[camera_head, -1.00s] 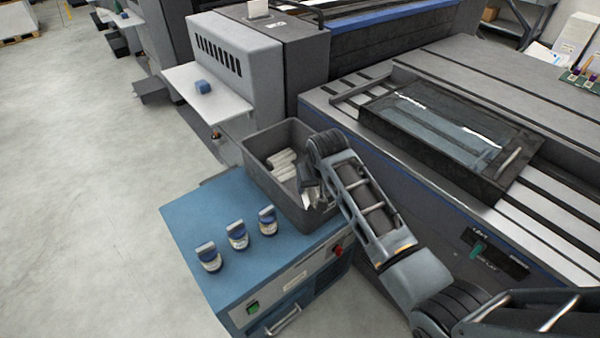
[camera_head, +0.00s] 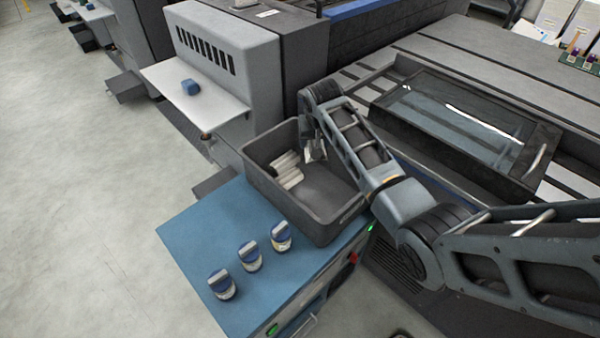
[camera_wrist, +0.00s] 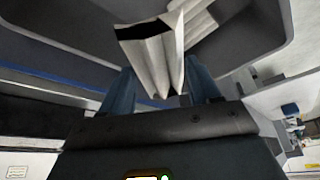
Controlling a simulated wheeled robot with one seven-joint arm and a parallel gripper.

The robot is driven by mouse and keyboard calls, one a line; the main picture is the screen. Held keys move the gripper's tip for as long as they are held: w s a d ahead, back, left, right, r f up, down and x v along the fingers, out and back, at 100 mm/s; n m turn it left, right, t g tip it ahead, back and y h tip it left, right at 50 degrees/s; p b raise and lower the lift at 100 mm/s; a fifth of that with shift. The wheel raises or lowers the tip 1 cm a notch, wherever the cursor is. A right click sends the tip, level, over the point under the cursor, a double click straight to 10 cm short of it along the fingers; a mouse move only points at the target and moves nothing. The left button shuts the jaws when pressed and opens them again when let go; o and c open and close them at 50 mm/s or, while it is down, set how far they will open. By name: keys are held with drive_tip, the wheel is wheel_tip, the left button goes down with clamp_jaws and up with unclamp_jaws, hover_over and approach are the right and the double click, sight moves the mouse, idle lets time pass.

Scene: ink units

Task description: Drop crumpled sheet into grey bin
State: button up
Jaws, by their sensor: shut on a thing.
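The grey bin (camera_head: 272,203) stands on the back part of a blue cabinet top. Several white paper pieces (camera_head: 287,168) lie inside it at the left. My gripper (camera_head: 312,146) reaches down from above over the bin's back part; my arm hides some of the rim. In the wrist view my gripper (camera_wrist: 160,80) is shut on the crumpled sheet (camera_wrist: 150,58), a pleated white piece with a dark patch. The sheet (camera_head: 317,155) shows small and partly hidden in the head view. I cannot tell whether it touches the bin.
Several blue-capped jars (camera_head: 249,256) stand on the blue cabinet (camera_head: 205,235) in front of the bin. A grey press with a dark tray (camera_head: 460,125) lies to the right. A white shelf (camera_head: 190,105) with a small blue block (camera_head: 190,87) is behind left.

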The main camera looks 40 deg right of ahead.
drive_tip(key=shift+w+f, duration=0.1)
drive_tip(key=shift+f, duration=0.1)
wheel_tip(320, 180, down, 6)
drive_tip(key=b, duration=0.6)
drive_tip(key=shift+r, duration=0.2)
drive_tip(key=o, duration=1.2)
drive_tip(key=v, duration=0.7)
drive_tip(key=shift+a+r, duration=0.15)
drive_tip(key=shift+r, duration=0.2)
drive_tip(key=shift+s, duration=0.25)
